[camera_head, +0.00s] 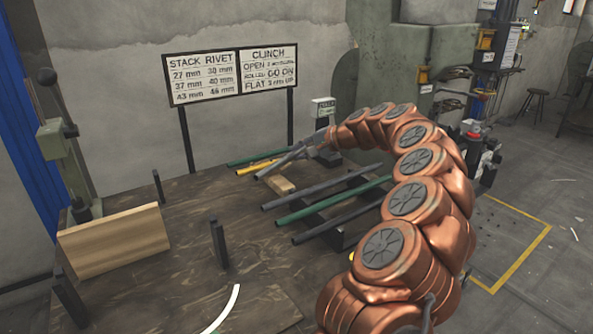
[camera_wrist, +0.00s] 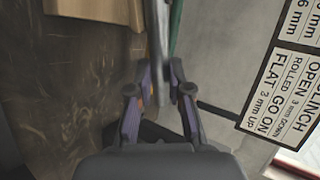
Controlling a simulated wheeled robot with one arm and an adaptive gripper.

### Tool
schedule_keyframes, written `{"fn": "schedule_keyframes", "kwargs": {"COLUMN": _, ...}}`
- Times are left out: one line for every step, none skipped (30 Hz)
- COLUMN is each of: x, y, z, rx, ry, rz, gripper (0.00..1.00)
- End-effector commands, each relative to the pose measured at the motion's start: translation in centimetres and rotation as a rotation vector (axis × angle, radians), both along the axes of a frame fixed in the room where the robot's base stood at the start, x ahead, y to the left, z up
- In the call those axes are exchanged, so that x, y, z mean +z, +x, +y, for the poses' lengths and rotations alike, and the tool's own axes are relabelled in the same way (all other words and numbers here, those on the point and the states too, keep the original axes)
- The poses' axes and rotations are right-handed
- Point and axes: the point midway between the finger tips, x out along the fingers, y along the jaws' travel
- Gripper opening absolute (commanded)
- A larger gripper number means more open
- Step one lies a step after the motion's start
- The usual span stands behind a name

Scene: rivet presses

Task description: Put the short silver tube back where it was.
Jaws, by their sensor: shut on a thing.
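My gripper (camera_head: 318,142) is shut on a silver-grey tube (camera_head: 280,162) near the back of the bench. The tube points toward the lower left, above or beside a yellow tube (camera_head: 257,167) and a green tube (camera_head: 255,157). In the wrist view, my gripper (camera_wrist: 160,86) has its fingers close together on the silver tube (camera_wrist: 158,35), which runs away from me. A green tube (camera_wrist: 176,28) shows just beside it. I cannot tell whether the silver tube touches anything below.
A small wood block (camera_head: 280,186) lies just in front. Dark grey tubes (camera_head: 315,187) and another green tube (camera_head: 332,202) lie on dark supports to the right. Upright posts (camera_head: 219,245) and a wooden board (camera_head: 115,240) stand at left. The bench (camera_head: 185,265) between has free room.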

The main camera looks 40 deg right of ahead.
Motion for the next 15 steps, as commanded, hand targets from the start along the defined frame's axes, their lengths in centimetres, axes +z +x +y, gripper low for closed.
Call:
{"fn": "schedule_keyframes", "kwargs": {"x": -0.8, "y": 0.0, "z": 0.1, "rx": 0.003, "ry": 0.001, "rz": 0.0, "gripper": 0.0}}
{"fn": "schedule_keyframes", "kwargs": {"x": -1.1, "y": 0.0, "z": 0.1, "rx": 0.002, "ry": 0.0, "rz": 0.0, "gripper": 0.0}}
{"fn": "schedule_keyframes", "kwargs": {"x": -1.4, "y": 0.0, "z": 0.1, "rx": 0.002, "ry": 0.0, "rz": 0.0, "gripper": 0.0}}
{"fn": "schedule_keyframes", "kwargs": {"x": -1.6, "y": 0.0, "z": 0.1, "rx": 0.002, "ry": 0.0, "rz": 0.0, "gripper": 0.0}}
{"fn": "schedule_keyframes", "kwargs": {"x": -1.8, "y": 0.0, "z": 0.0, "rx": 0.001, "ry": 0.0, "rz": 0.0, "gripper": 0.0}}
{"fn": "schedule_keyframes", "kwargs": {"x": -2.1, "y": 0.0, "z": 0.0, "rx": 0.001, "ry": 0.0, "rz": 0.0, "gripper": 0.0}}
{"fn": "schedule_keyframes", "kwargs": {"x": -2.3, "y": 0.0, "z": 0.0, "rx": 0.001, "ry": 0.0, "rz": 0.0, "gripper": 0.0}}
{"fn": "schedule_keyframes", "kwargs": {"x": -2.7, "y": 0.0, "z": 0.1, "rx": 0.001, "ry": 0.0, "rz": 0.0, "gripper": 0.0}}
{"fn": "schedule_keyframes", "kwargs": {"x": -3.2, "y": 0.0, "z": 0.1, "rx": 0.002, "ry": 0.0, "rz": -0.001, "gripper": 0.0}}
{"fn": "schedule_keyframes", "kwargs": {"x": -3.6, "y": 0.1, "z": 0.1, "rx": 0.001, "ry": 0.001, "rz": -0.001, "gripper": 0.0}}
{"fn": "schedule_keyframes", "kwargs": {"x": -4.1, "y": 0.1, "z": 0.1, "rx": 0.001, "ry": 0.002, "rz": 0.0, "gripper": 0.0}}
{"fn": "schedule_keyframes", "kwargs": {"x": -4.6, "y": 0.1, "z": 0.1, "rx": 0.002, "ry": 0.001, "rz": 0.0, "gripper": 0.0}}
{"fn": "schedule_keyframes", "kwargs": {"x": -4.9, "y": 0.1, "z": 0.2, "rx": 0.003, "ry": 0.001, "rz": 0.0, "gripper": 0.0}}
{"fn": "schedule_keyframes", "kwargs": {"x": -5.1, "y": 0.1, "z": 0.2, "rx": 0.003, "ry": 0.001, "rz": 0.0, "gripper": 0.0}}
{"fn": "schedule_keyframes", "kwargs": {"x": -5.3, "y": 0.1, "z": 0.2, "rx": 0.003, "ry": 0.001, "rz": 0.0, "gripper": 0.0}}
